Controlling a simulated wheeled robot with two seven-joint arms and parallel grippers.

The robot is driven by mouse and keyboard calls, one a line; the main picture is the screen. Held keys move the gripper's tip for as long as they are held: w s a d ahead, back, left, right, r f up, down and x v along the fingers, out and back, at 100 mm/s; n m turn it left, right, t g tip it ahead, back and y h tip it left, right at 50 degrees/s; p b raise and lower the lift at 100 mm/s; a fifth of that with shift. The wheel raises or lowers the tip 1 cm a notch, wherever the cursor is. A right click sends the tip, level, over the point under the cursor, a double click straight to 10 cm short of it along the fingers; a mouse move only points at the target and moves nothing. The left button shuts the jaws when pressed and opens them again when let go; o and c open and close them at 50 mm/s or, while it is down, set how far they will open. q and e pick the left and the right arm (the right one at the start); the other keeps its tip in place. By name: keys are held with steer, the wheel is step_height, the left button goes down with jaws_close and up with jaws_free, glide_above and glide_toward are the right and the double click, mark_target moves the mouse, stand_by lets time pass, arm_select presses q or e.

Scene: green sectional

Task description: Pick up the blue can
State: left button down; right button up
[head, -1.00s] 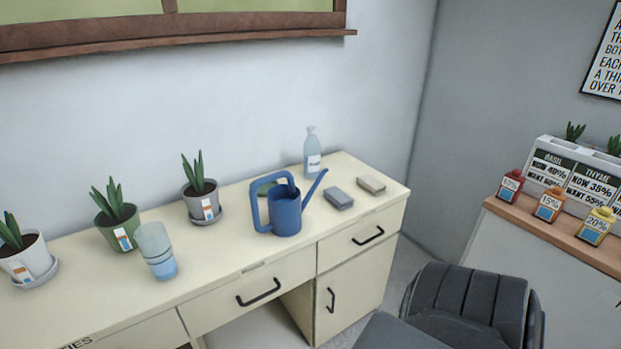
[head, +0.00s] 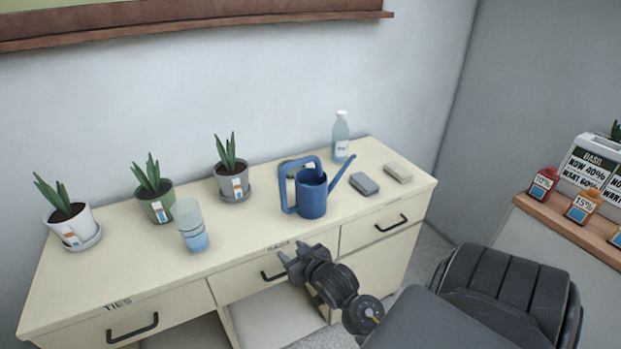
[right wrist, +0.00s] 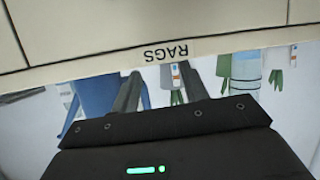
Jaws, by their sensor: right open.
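The blue can is a blue watering can (head: 312,198) with a loop handle on its left and a long spout to the right. It stands upright on the cream desk (head: 130,268), near its front right part. It also shows upside down at the left of the right wrist view (right wrist: 97,102). My right gripper (head: 293,252) is open and empty, in front of the desk's drawers, below and nearer than the can and apart from it. Its two fingers (right wrist: 160,84) also show in the right wrist view. My left gripper is not in view.
Stacked clear-blue cups (head: 191,228) and several potted plants (head: 156,205) stand left of the can. A bottle (head: 341,140), a dark grey block (head: 364,184) and a light block (head: 398,173) are right of it.

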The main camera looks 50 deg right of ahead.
mark_target(285, 198)
steer(key=w+d+r+t, duration=0.1)
steer(key=w+d+r, duration=0.1)
steer(key=w, duration=0.1)
steer(key=w+d+r+m+t+h, duration=0.1)
steer(key=w+d+r, duration=0.1)
steer(key=r, duration=0.1)
steer(key=w+d+r+t+h, duration=0.1)
steer(key=w+d+r, duration=0.2)
steer(key=shift+w+r+t+p, duration=0.25)
steer(key=shift+w+t+p, duration=0.1)
steer(key=shift+t+p, duration=0.05)
steer(key=p+x, duration=0.1)
steer(key=x, duration=0.4)
steer(key=shift+w+f, duration=0.1)
steer(key=shift+f, duration=0.1)
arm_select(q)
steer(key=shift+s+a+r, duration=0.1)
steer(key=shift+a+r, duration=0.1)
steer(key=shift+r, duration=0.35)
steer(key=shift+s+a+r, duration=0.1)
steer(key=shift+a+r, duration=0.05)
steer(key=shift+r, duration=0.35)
arm_select(e)
jaws_close()
